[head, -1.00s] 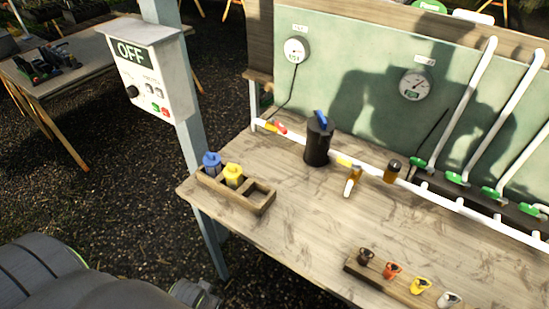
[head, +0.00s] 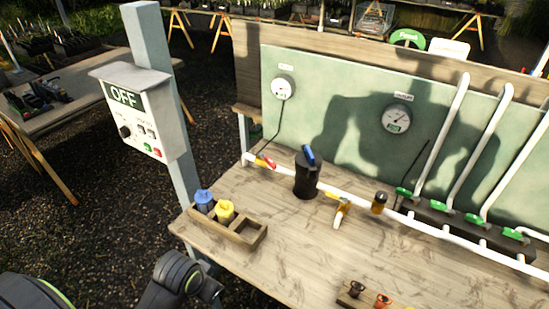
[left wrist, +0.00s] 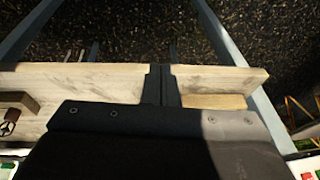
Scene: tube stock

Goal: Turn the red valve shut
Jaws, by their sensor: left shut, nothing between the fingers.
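The red valve (head: 268,162) is a small red handle with a yellow part beside it. It sits near the left end of the white pipe (head: 345,194) along the back of the bench. My left arm comes in at the bottom left of the head view, well short of the valve and below the bench's left corner. In the left wrist view my left gripper (left wrist: 161,86) is shut and empty, with its fingers in front of pale wooden boards. The valve cannot be made out in that view. My right gripper is not in view.
A black canister (head: 306,178) with a blue lever stands right of the valve. A wooden rack (head: 240,237) holding blue and yellow pieces sits at the bench's left edge. A control box reading OFF (head: 140,115) hangs on a post.

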